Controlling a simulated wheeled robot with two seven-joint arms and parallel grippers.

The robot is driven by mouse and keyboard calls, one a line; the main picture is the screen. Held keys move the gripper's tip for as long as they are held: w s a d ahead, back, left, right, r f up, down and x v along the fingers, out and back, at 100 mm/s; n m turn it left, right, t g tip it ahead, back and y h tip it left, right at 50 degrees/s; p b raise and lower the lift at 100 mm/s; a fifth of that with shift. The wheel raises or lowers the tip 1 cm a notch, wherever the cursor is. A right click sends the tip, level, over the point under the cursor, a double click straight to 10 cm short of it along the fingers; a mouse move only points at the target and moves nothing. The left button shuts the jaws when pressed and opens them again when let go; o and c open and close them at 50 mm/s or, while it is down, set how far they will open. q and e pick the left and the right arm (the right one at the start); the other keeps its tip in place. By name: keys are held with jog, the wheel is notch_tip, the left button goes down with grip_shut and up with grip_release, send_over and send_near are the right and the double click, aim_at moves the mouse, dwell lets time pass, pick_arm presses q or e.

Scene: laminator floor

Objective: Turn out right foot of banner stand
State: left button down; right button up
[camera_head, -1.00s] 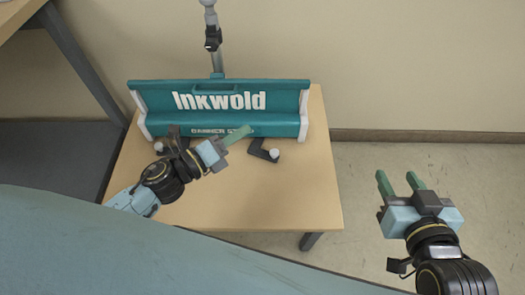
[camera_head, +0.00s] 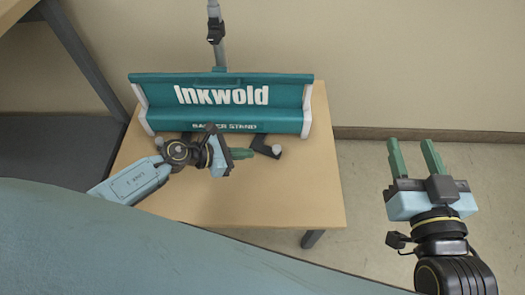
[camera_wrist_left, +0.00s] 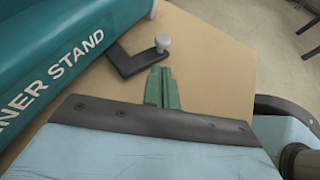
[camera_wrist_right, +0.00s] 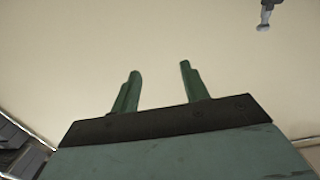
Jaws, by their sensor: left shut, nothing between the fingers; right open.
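The teal banner stand (camera_head: 222,107), lettered "Inkwold", lies along the back of the wooden table. Its right foot (camera_head: 265,148) is a dark bent bar with a pale knob, sticking out in front of the stand; it also shows in the left wrist view (camera_wrist_left: 128,62). The left foot's pale knob (camera_head: 159,141) shows partly behind my left arm. My left gripper (camera_head: 250,154) is shut and empty, its green fingertips just left of the right foot, close to the bar; I cannot tell whether they touch. My right gripper (camera_head: 416,145) is open and empty, right of the table.
A grey pole (camera_head: 216,45) rises behind the stand. A dark shelf unit (camera_head: 60,160) stands at left. Free floor (camera_head: 365,205) lies right of the table.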

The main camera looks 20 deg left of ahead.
pick_arm(q)
jog(key=x, duration=0.3)
jog(key=b+x, duration=0.1)
jog(key=shift+w+d+r, duration=0.2)
jog(key=shift+w+d, duration=0.15)
jog(key=shift+w+d+f, duration=0.1)
jog(key=shift+w+d, duration=0.2)
jog(key=shift+d, duration=0.1)
pick_arm(e)
notch_tip(320, 180, up, 6)
jog(key=t+y, duration=0.1)
jog(key=t, duration=0.3)
jog(key=shift+s+a, duration=0.4)
jog(key=shift+s, duration=0.05)
